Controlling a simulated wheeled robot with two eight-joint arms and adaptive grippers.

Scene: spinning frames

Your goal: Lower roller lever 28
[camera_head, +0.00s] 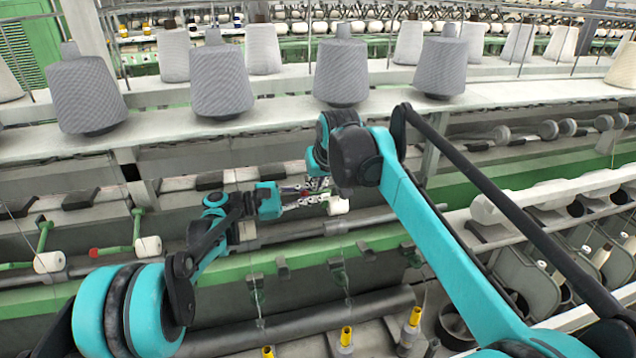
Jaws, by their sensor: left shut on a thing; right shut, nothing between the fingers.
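A white roller (338,205) sits at the middle of the frame, at the end of a roller lever whose arm is mostly hidden by my grippers. No number is readable on it, so I cannot tell lever 28 by label. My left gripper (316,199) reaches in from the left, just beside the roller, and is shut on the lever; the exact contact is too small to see. My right gripper (319,184) points down just above the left gripper's fingers. It is shut and empty, partly hidden behind its own arm.
Green levers with white rollers (148,246) (48,262) stand to the left. Large grey yarn cones (220,80) line the shelf (200,137) above. Yellow-tipped spindles (346,336) rise below the green rail (240,266). My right arm crosses the right half.

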